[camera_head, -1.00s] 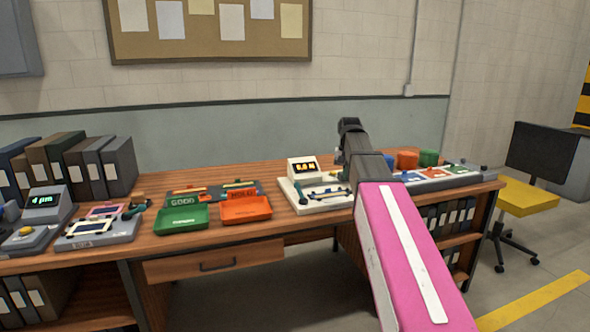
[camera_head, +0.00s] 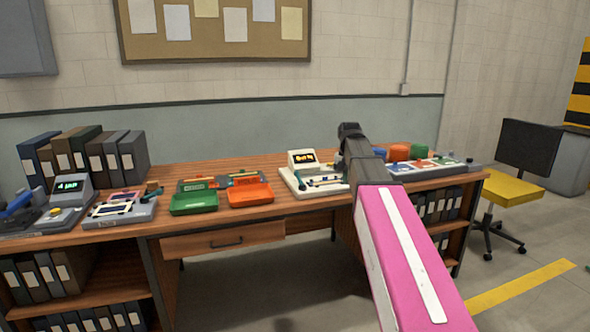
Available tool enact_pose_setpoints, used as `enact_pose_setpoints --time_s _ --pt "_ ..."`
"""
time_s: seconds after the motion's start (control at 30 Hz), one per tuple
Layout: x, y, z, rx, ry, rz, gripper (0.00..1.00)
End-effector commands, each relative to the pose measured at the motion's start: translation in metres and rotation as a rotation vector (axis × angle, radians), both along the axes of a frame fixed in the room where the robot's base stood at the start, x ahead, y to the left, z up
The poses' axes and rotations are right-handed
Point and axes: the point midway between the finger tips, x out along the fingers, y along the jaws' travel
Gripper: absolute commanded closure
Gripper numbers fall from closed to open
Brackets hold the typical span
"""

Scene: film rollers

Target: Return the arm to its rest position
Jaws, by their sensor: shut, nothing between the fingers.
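My pink arm (camera_head: 405,255) reaches up from the bottom right of the head view toward the desk, with a white stripe along its top. The arm hides part of the desk's right side.
The wooden desk (camera_head: 222,243) carries a green tray (camera_head: 194,201), an orange tray (camera_head: 250,195), grey instruments at left (camera_head: 120,211), binders (camera_head: 132,153) and coloured cups (camera_head: 399,152). A yellow chair (camera_head: 513,191) stands right. The floor in front is clear.

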Motion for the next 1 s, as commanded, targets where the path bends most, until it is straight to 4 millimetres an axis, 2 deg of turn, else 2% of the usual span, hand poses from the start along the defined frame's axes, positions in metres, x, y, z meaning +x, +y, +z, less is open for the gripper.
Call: enact_pose_setpoints --time_s 0.27,0.47,0.67,0.8,1.0 --pt "-0.013 0.000 -0.037 0.000 0.002 0.017 1.00" --pt "-0.028 0.000 -0.077 0.000 0.002 0.036 1.00" --pt "-0.057 0.000 -0.140 0.000 0.004 0.068 1.00" --pt "-0.085 0.000 -0.188 0.000 0.003 0.095 1.00" --pt "-0.128 0.000 -0.249 0.000 0.001 0.133 1.00"
